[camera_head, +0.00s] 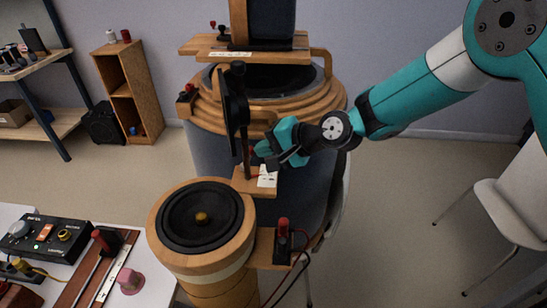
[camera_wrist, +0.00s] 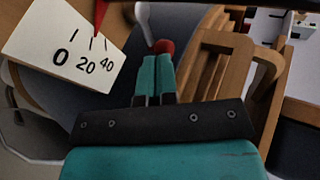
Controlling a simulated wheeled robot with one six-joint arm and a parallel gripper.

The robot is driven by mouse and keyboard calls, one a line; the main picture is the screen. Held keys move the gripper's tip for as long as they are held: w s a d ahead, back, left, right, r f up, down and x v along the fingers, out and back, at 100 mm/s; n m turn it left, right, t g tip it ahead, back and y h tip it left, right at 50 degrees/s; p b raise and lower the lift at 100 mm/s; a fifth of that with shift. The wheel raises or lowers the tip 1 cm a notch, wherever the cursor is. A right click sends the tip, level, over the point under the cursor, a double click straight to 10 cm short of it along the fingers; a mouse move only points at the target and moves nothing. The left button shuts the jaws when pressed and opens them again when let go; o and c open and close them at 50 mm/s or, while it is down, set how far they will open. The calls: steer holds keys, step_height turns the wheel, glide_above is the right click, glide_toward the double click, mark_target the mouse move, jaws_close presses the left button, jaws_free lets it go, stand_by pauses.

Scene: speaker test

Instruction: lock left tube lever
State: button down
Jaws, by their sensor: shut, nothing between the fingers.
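My gripper (camera_head: 268,148) has teal fingers and is shut and empty. It is beside the upright black bar (camera_head: 238,110) in front of the large round drum. In the wrist view, a red round knob (camera_wrist: 163,46) shows just beyond the closed fingertips (camera_wrist: 157,62); I cannot tell whether they touch it. A white scale card (camera_wrist: 65,45) marked 0, 20, 40 lies left of the fingers, with a red pointer (camera_wrist: 99,14) over it. I cannot tell for sure which part is the left tube lever. Small red-topped fittings show at the drum's left rim (camera_head: 187,92) and at the lower right (camera_head: 283,230).
A round wooden-rimmed speaker (camera_head: 201,217) stands in front, left of the gripper. A table at the lower left holds a black control box (camera_head: 45,238) and a pink knob (camera_head: 129,281). A white chair (camera_head: 515,215) stands right. Open floor lies between it and the drum.

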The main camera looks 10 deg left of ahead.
steer(key=shift+w+a, duration=0.15)
steer(key=shift+a, duration=0.05)
stand_by(0.4)
stand_by(0.3)
steer(key=shift+s+d, duration=0.2)
steer(key=shift+s, duration=0.6)
steer(key=w+d+r+b, duration=0.1)
steer(key=d+r, duration=0.1)
steer(key=d, duration=0.4)
steer(key=w+d+r+b, duration=0.1)
steer(key=d+r+b, duration=0.15)
steer(key=d, duration=0.35)
steer(key=s+d+r+n+g+h, duration=0.1)
steer(key=s+d+r+n+h, duration=0.1)
steer(key=s+d, duration=0.3)
steer(key=s+d+r+n+h, duration=0.2)
steer(key=s+d+n+h, duration=0.1)
steer(key=s, duration=0.9)
steer(key=s+d+r+n+g+h+p, duration=0.1)
steer(key=s+d+n, duration=0.3)
steer(key=s+d, duration=0.4)
steer(key=shift+s+r+g+h, duration=0.3)
steer(key=shift+s+r+h, duration=0.25)
steer(key=shift+h, duration=0.15)
